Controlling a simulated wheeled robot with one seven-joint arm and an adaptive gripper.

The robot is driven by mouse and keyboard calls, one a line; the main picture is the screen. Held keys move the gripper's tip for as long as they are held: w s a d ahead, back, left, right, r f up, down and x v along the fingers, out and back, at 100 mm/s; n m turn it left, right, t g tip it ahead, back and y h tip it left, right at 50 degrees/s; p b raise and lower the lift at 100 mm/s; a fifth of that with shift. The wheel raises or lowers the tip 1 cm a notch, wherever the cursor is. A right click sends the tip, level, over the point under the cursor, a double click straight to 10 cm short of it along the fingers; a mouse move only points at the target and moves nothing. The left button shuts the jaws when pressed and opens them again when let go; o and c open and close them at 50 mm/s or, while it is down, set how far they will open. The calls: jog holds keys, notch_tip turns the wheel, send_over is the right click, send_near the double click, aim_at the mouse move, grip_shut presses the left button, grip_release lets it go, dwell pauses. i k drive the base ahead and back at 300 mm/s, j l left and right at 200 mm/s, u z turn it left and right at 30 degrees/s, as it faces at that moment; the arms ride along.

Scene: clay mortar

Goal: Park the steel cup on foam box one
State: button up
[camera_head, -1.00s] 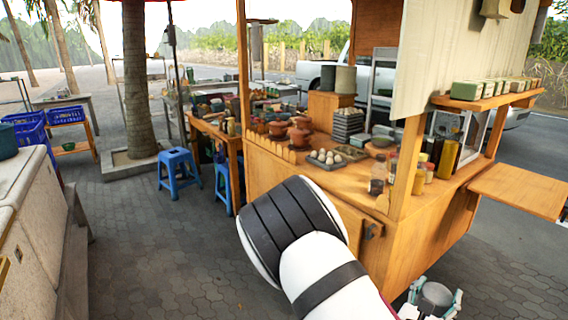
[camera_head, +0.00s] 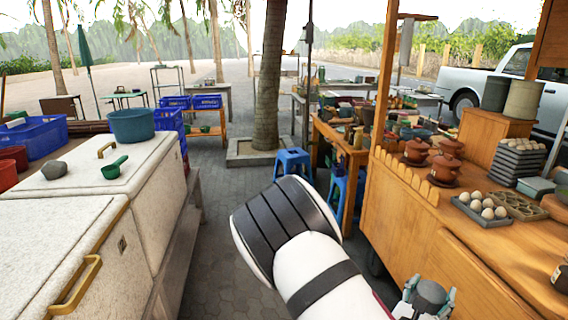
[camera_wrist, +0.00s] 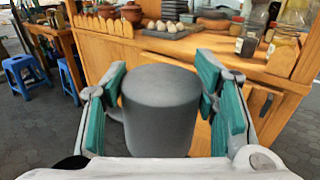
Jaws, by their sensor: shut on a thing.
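The steel cup (camera_wrist: 160,110) is a grey cylinder, upright between the teal-padded fingers of my gripper (camera_wrist: 163,80) in the wrist view. My gripper (camera_head: 428,300) is shut on the cup (camera_head: 431,291), which shows at the bottom right of the head view, in front of the wooden stall. Two white speckled foam boxes with gold handles stand at the left of the head view, a nearer one (camera_head: 50,225) and a farther one (camera_head: 150,165). I cannot tell which is box one. My gripper is well to their right.
The farther box carries a teal pot (camera_head: 132,125), a green ladle (camera_head: 114,168) and a grey stone (camera_head: 54,170). The nearer lid looks bare. The wooden stall (camera_head: 440,235) bears an egg tray (camera_head: 482,209) and clay pots. Blue stools (camera_head: 292,163) stand ahead. Paved floor lies between.

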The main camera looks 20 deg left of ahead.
aim_at(131, 155)
jog(key=i+j+u, duration=0.2)
jog(key=i+u, duration=0.25)
jog(key=i, duration=0.25)
jog(key=i+u, duration=0.45)
jog(key=i, duration=0.25)
jog(key=i+z, duration=0.3)
jog(key=i, duration=0.5)
jog(key=i+j+z, duration=0.1)
jog(key=i+z, duration=0.2)
jog(key=i, duration=0.5)
jog(key=i+u, duration=0.2)
jog(key=u, duration=0.15)
jog(key=i+l+u, duration=0.1)
jog(key=u, duration=0.25)
jog(key=i+l+u, duration=0.15)
jog(key=u, duration=0.65)
jog(key=i, duration=0.05)
